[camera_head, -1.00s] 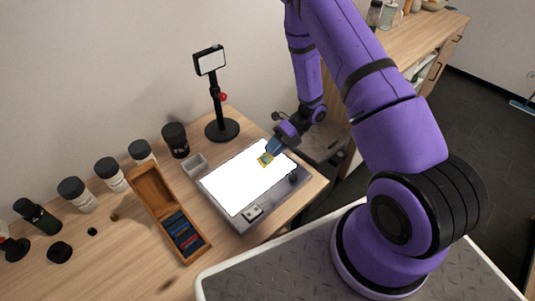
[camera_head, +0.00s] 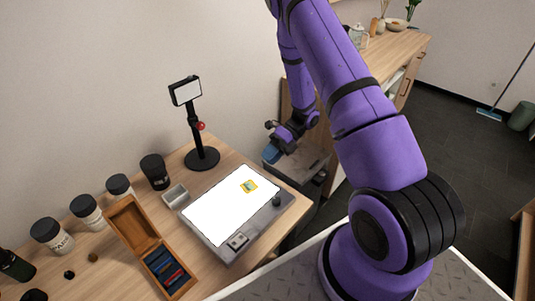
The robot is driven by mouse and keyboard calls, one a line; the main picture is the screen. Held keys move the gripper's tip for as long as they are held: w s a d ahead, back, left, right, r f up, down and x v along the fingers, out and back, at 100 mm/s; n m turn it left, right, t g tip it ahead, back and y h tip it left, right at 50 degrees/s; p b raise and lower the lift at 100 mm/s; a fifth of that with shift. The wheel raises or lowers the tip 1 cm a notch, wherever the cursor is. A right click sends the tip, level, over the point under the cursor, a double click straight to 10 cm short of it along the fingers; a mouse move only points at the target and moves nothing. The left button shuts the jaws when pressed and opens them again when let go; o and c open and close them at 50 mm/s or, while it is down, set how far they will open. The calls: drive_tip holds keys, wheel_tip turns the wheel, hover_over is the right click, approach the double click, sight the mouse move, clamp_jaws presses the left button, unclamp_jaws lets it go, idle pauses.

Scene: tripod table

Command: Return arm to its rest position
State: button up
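My arm (camera_head: 355,110) is purple and crosses the right half of the head view. My gripper (camera_head: 269,153) is at the far right edge of the table, beyond the light panel and apart from it. Its blue fingertips point down and to the left. They are too small to tell whether they are open or shut. A small yellow and teal piece (camera_head: 249,186) lies on the white light panel (camera_head: 215,208), clear of the gripper.
A phone on a black stand (camera_head: 201,158) stands behind the panel.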

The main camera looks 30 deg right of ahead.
drive_tip(key=s+a+r+n+h, duration=0.25)
drive_tip(key=r+n, duration=0.55)
drive_tip(key=r, duration=0.5)
drive_tip(key=s+a+r+n+h, duration=0.25)
drive_tip(key=r+n, duration=0.55)
drive_tip(key=r, duration=0.5)
drive_tip(key=s+d+r+n+t+h, duration=0.1)
drive_tip(key=s+r+n+t+h, duration=0.5)
drive_tip(key=s+r+n, duration=1)
drive_tip(key=shift+s+n+t+h, duration=0.4)
drive_tip(key=shift+s+n+t, duration=0.25)
drive_tip(key=shift+s, duration=0.45)
